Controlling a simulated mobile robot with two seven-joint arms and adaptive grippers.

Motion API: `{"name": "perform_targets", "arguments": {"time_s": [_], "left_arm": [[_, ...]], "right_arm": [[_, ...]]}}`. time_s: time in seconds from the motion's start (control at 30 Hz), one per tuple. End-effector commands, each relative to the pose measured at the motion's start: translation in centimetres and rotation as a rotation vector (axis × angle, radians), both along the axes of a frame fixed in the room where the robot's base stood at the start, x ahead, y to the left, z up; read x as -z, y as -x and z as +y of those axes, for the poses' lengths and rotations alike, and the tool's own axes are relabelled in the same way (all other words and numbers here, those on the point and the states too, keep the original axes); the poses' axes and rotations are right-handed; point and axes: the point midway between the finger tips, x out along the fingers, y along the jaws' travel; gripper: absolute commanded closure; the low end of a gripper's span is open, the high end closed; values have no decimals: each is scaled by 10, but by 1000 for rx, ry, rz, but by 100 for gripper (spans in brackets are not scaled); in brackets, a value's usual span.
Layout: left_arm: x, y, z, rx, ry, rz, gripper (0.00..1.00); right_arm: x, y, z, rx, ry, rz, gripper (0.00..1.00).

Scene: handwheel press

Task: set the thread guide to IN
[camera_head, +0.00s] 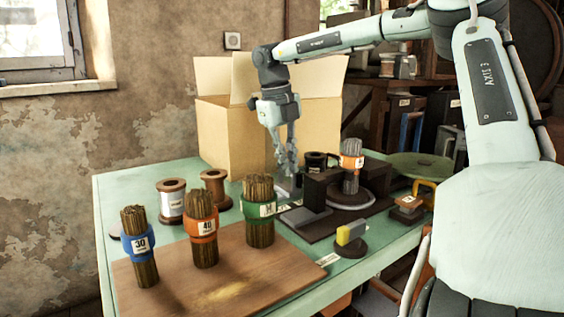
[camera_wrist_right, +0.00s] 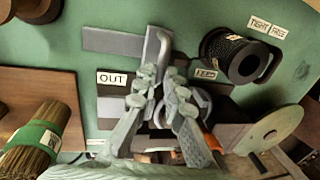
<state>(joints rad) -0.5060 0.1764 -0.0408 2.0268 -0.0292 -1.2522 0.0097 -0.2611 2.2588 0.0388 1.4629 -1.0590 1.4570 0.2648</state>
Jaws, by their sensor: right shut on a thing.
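The thread guide (camera_wrist_right: 151,48) shows in the right wrist view as an upright grey metal piece with a bent rod at its top. I cannot read an IN label in either view. My right gripper (camera_wrist_right: 164,88) is shut on the thread guide, and its fingers hide the lower part. In the head view my right gripper (camera_head: 288,165) points down behind the dark press base, where the guide is hard to make out. My left gripper is not in view.
A black spool (camera_wrist_right: 236,55) stands right of the guide, by a FEED label (camera_wrist_right: 206,74). The press (camera_head: 318,195) holds an orange-banded brush bundle (camera_head: 351,160). Several bundles stand on the wooden board (camera_head: 215,270). A cardboard box (camera_head: 228,130) is behind my right gripper.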

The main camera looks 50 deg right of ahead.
Motion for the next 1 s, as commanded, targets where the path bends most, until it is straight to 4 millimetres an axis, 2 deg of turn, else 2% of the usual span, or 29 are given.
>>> {"name": "perform_targets", "arguments": {"time_s": [0.07,0.1,0.27,0.53,0.67,0.77,1.0], "left_arm": [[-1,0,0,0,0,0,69],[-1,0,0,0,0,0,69],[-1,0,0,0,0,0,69],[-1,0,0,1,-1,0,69],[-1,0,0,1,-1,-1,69],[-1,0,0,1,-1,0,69],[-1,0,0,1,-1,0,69]], "right_arm": [[-3,-1,-5,4,13,-6,100],[-3,-1,-5,4,13,-5,88],[-2,0,-4,5,12,-4,69],[-1,0,-2,4,7,-1,69],[-10,-1,-1,4,8,-3,69],[-26,-2,2,3,10,-4,69],[-77,-5,12,4,11,-4,69]]}}
